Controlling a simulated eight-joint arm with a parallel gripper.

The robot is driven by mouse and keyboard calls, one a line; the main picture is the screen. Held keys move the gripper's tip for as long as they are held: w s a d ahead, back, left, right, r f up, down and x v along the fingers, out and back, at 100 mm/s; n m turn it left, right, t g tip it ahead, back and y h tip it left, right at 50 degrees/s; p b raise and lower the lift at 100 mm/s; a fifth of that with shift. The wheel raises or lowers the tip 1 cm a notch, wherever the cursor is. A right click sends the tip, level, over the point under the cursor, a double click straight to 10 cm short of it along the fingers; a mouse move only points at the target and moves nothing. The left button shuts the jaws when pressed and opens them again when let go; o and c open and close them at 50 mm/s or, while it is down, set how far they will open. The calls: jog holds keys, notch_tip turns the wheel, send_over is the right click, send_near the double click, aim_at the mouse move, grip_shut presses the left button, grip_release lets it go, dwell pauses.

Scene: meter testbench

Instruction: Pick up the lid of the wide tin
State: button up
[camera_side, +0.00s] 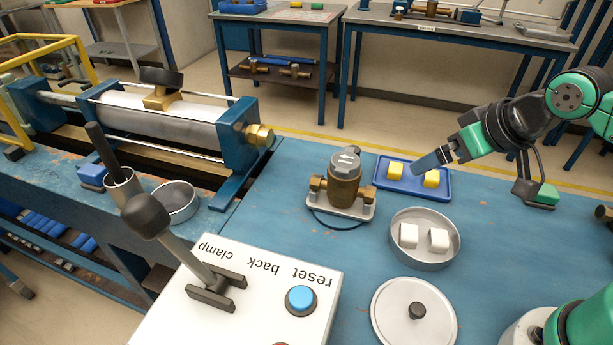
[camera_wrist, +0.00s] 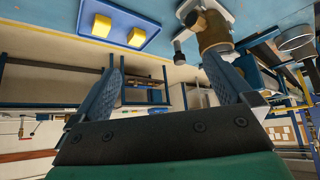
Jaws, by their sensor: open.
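The round grey metal lid (camera_side: 395,318) with a black knob (camera_side: 417,310) lies flat on the blue bench at the bottom of the side view, partly cut off by the frame edge. The wide open tin (camera_side: 425,262) stands just behind it, with two white blocks (camera_side: 438,240) inside. My gripper (camera_side: 428,161) is up and behind the tin, near the blue tray, well away from the lid. In the wrist view the two blue fingers (camera_wrist: 165,70) stand apart with nothing between them. The lid does not show in the wrist view.
A blue tray (camera_side: 412,187) with two yellow blocks lies near my gripper. A brass meter (camera_side: 345,180) stands left of the tin. A white control box (camera_side: 235,300) with a lever and blue button stands left of the lid. The bench right of the tin is clear.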

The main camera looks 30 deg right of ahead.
jog(key=c, duration=0.6)
jog(key=shift+o, duration=0.2)
jog(key=m+g, duration=0.7)
jog(key=m, duration=0.9)
send_over(418, 308)
jog(key=f, duration=0.4)
jog(key=w+f, duration=0.1)
jog(key=f, duration=0.1)
jog(key=shift+d+f, duration=0.1)
jog(key=shift+f, duration=0.15)
jog(key=shift+s+f+m, duration=0.15)
jog(key=shift+s+m, duration=0.35)
jog(key=shift+m, duration=0.4)
jog(key=shift+f, duration=2.75)
